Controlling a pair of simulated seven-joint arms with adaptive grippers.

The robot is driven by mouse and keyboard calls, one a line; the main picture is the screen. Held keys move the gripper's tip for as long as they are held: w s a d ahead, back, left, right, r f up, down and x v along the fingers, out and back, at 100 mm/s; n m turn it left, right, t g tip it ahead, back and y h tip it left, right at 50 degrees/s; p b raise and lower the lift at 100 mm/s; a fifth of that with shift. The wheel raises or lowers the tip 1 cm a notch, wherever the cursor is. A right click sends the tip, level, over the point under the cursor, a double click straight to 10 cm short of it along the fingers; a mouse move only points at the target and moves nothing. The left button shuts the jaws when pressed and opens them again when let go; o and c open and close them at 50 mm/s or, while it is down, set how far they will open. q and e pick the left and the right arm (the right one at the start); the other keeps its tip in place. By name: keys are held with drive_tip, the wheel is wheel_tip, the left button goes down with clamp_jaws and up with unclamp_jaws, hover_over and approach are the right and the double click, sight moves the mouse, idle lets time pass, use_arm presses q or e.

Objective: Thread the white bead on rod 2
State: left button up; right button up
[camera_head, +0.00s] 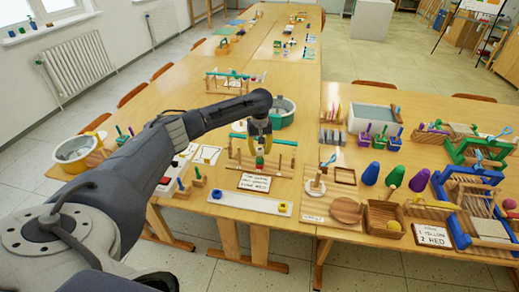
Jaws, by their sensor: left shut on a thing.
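My left gripper (260,141) points down over the middle of the near table, above a wooden frame with upright posts (235,157). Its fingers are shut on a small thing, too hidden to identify. Just below the fingertips, a small red and green stack (259,161) stands at the frame. A wooden-framed card (255,182) lies in front of it, its writing too small to read. I cannot make out the white bead for certain, nor tell which rod is number 2. My right gripper is not in view.
A white board with yellow and blue spots (250,203) lies at the table's front edge. A round pale piece on a small stand (318,187) is to the right.

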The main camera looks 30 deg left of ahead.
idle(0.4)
use_arm(q)
drive_tip(key=o, duration=0.8)
drive_tip(key=shift+o, duration=0.2)
wheel_tip(320, 180, up, 12)
idle(0.7)
